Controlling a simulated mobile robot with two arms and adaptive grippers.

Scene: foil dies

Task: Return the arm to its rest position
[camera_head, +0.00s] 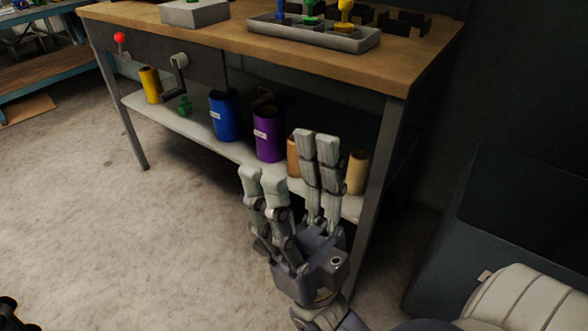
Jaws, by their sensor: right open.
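My right gripper (291,172) is open and empty, its fingers pointing up in front of the workbench's lower shelf. Its fingers hide part of an orange-brown roll (293,157) and part of the shelf. My right arm comes in from the bottom right. My left gripper cannot be made out; only a small dark part shows at the bottom left corner.
The workbench (425,52) has a wooden top bearing a grey tray (345,43) and a grey block (194,14). On its shelf (190,124) stand yellow, blue (224,115) and purple (268,134) rolls. A dark bin (450,235) stands right.

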